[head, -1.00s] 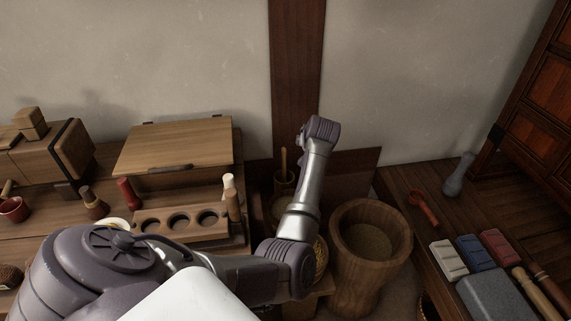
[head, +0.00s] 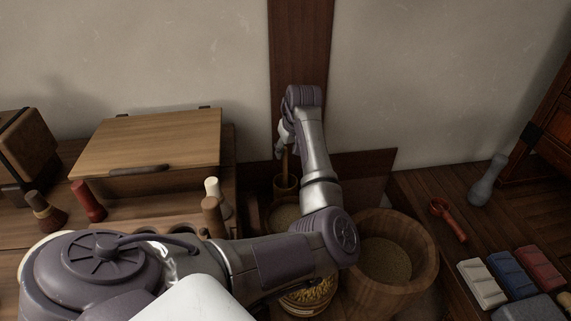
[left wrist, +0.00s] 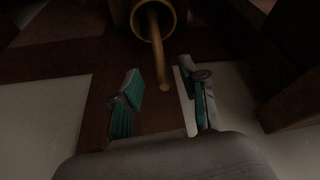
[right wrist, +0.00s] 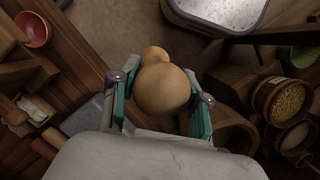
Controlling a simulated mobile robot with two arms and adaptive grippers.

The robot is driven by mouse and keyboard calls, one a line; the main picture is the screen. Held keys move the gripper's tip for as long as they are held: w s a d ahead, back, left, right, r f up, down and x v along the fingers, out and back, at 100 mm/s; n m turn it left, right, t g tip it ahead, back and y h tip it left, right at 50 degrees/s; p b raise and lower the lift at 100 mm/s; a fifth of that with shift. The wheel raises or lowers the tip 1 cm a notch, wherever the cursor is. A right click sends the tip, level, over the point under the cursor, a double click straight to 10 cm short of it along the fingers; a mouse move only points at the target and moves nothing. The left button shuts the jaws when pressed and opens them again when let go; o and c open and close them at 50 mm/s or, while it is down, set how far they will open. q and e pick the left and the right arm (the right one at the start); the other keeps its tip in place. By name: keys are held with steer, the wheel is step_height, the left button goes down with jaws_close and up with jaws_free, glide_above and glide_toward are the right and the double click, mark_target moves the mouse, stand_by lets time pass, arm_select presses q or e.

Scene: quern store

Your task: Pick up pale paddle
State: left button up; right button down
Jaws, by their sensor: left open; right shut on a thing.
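A slim tan handle (head: 285,162) stands up out of a small wooden pot (head: 285,186) by the wall; it may be the pale paddle, its lower end hidden in the pot. In the left wrist view the handle (left wrist: 157,50) rises from the round pot mouth, its tip between and just beyond my fingers. My left gripper (left wrist: 165,88) is open and empty, close to the handle but not closed on it. In the head view it is mostly hidden behind its wrist. My right gripper (right wrist: 160,105) is shut on a rounded pale-brown wooden thing (right wrist: 163,89), seen end-on.
A large wooden mortar (head: 410,250) and a bowl of yellow grain (head: 308,293) stand below my left arm. A lidded wooden box (head: 150,145) is on the left bench. A red scoop (head: 447,218), a grey pestle (head: 487,180) and coloured blocks (head: 512,272) lie at right.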

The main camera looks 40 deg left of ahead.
mark_target(286, 157)
arm_select(q)
steer(key=b+x, duration=0.2)
steer(key=x, duration=0.3)
steer(key=shift+s+d+f, duration=0.1)
steer(key=shift+s+d, duration=0.05)
arm_select(e)
step_height(286, 157, down, 2)
steer(key=shift+f, duration=0.15)
arm_select(q)
steer(key=shift+f, duration=0.3)
steer(key=shift+r, duration=0.1)
steer(key=shift+c, duration=0.4)
jaws_close()
